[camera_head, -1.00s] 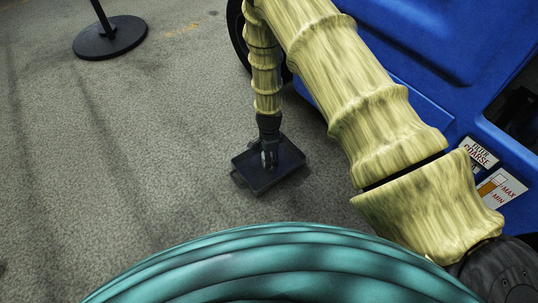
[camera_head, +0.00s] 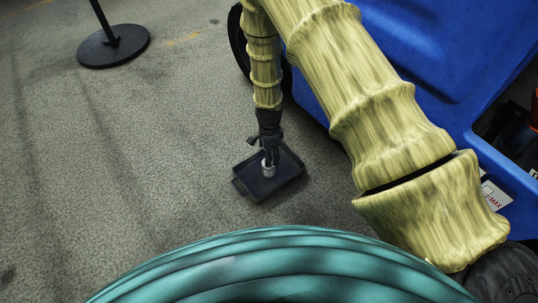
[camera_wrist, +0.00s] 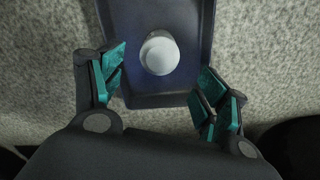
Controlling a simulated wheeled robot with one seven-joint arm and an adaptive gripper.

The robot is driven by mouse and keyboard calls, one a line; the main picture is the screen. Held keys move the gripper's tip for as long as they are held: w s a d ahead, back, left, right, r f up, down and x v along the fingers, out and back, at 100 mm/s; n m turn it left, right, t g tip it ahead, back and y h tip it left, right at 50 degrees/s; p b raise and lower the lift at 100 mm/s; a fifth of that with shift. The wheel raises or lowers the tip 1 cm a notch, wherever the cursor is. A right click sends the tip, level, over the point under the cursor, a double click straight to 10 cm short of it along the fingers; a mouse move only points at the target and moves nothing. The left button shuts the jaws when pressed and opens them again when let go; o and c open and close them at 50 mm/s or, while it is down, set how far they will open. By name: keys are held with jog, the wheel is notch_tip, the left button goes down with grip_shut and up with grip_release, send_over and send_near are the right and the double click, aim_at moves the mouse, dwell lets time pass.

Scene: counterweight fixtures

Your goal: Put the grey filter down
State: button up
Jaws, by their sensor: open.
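The grey filter (camera_wrist: 159,53) stands in a dark shallow tray (camera_wrist: 122,88) on the floor, seen from above in the wrist view as a pale round top. In the head view the filter (camera_head: 268,170) is a small light cylinder, upright near the middle of the tray (camera_head: 287,184). My gripper (camera_wrist: 162,83) is open, its teal-padded fingers spread to either side and apart from the filter. In the head view my gripper (camera_head: 266,148) is just above the filter.
A blue machine (camera_head: 425,50) with a dark wheel (camera_head: 240,45) stands on the right, close to my arm. A black round post base (camera_head: 113,47) is at the upper left. The grey floor left of the tray is clear.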

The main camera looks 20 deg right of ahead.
jog(key=s+d+f+n+h+p, duration=0.1)
jog(key=s+d+n, duration=0.3)
jog(key=s, duration=0.7)
jog(key=s+d+f+n, duration=0.1)
jog(key=s+d+n, duration=0.1)
jog(key=s+n, duration=0.65)
jog(key=s+a+r+n, duration=0.1)
jog(key=s+n, duration=0.1)
jog(key=s, duration=0.6)
jog(key=s+a+r+n+y, duration=0.1)
jog(key=s+n, duration=0.2)
jog(key=s, duration=0.6)
jog(key=shift+a+r+n, duration=0.2)
jog(key=shift+a+n, duration=0.1)
jog(key=shift+n, duration=0.05)
jog(key=shift+r+p, duration=0.1)
jog(key=shift+p, duration=0.2)
notch_tip(320, 180, up, 40)
jog(key=p, duration=3.9)
jog(key=shift+f+p, duration=0.2)
jog(key=shift+p, duration=0.1)
